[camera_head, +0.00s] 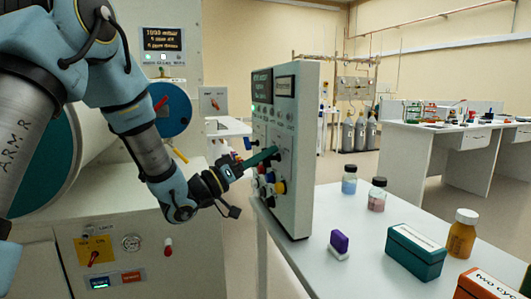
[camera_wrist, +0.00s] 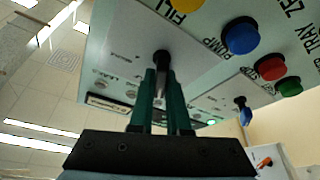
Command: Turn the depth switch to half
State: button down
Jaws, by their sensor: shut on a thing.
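A grey upright control box (camera_head: 297,150) stands at the left end of the white table, with its control face turned left toward my arm. My gripper (camera_head: 268,155) reaches that face with its teal fingers. In the wrist view, the fingers (camera_wrist: 165,90) are closed around a dark switch (camera_wrist: 162,58) that sticks out of the panel (camera_wrist: 125,38). The fingers hide most of the switch, and its small printed label is too blurred to read, so I cannot tell its setting or confirm it is the depth switch.
A blue button (camera_wrist: 240,38), a red button (camera_wrist: 270,67) and a green button (camera_wrist: 290,86) sit close by. A blue-tipped lever (camera_wrist: 245,115) is farther along. Bottles (camera_head: 461,235), a purple block (camera_head: 339,243) and a teal box (camera_head: 415,253) stand on the table.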

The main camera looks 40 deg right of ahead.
jog(key=c, duration=0.9)
grip_release()
jog(key=shift+a, duration=0.1)
jog(key=b+v, duration=0.2)
jog(key=v, duration=0.8)
jog(key=shift+w+a+f+b, duration=0.15)
jog(key=shift+a+b, duration=0.15)
jog(key=shift+b, duration=0.1)
